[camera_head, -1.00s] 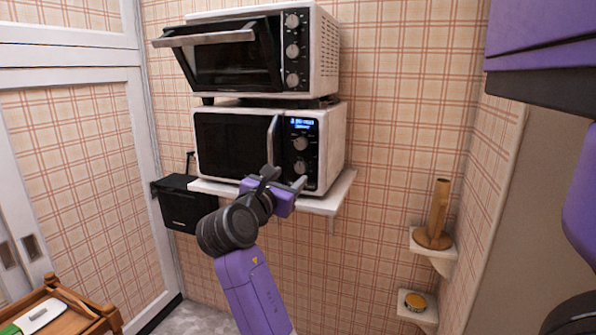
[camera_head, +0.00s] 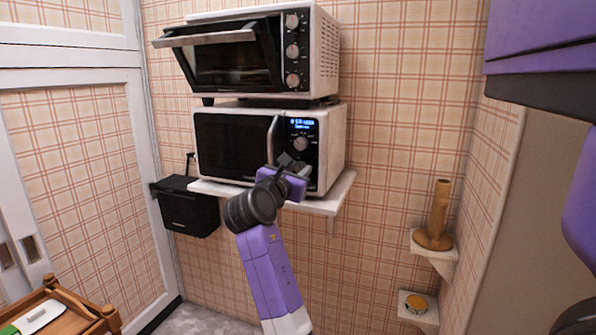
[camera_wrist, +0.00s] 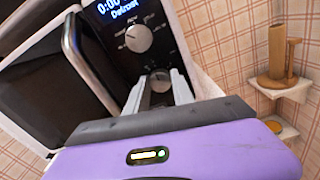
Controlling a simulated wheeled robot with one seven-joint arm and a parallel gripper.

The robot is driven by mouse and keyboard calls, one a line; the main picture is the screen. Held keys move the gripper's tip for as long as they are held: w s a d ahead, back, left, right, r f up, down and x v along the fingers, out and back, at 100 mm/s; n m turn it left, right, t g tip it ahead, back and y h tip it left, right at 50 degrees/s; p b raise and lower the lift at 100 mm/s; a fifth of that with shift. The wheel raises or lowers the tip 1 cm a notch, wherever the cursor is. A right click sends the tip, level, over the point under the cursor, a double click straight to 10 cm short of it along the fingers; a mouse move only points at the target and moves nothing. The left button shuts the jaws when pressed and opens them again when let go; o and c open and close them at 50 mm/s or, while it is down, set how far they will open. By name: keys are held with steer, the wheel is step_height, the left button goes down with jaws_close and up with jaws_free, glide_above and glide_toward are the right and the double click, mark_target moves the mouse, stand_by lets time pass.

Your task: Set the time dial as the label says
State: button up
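The white microwave (camera_head: 334,150) stands on a wall shelf, its black control panel facing me. Its display (camera_head: 302,125) is lit; in the wrist view the display (camera_wrist: 118,8) reads "0:00" and "Defrost". Below it are an upper round dial (camera_head: 300,143) and a lower dial, mostly hidden behind my gripper in the head view. In the wrist view the upper dial (camera_wrist: 138,38) is clear, and the lower dial (camera_wrist: 160,83) lies between my fingertips. My gripper (camera_wrist: 159,84) has its fingers apart on either side of the lower dial; contact cannot be told. No separate label is readable.
A toaster oven (camera_head: 325,50) with its door tilted open sits on the microwave. The shelf (camera_head: 330,201) juts out below. A black box (camera_head: 187,208) hangs at left. Small corner shelves at right hold a wooden holder (camera_head: 437,215) and a round tin (camera_head: 416,303).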

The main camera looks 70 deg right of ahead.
jaws_close()
steer(key=shift+r+m+p, duration=0.1)
steer(key=shift+m+p, duration=0.2)
steer(key=shift+p, duration=0.05)
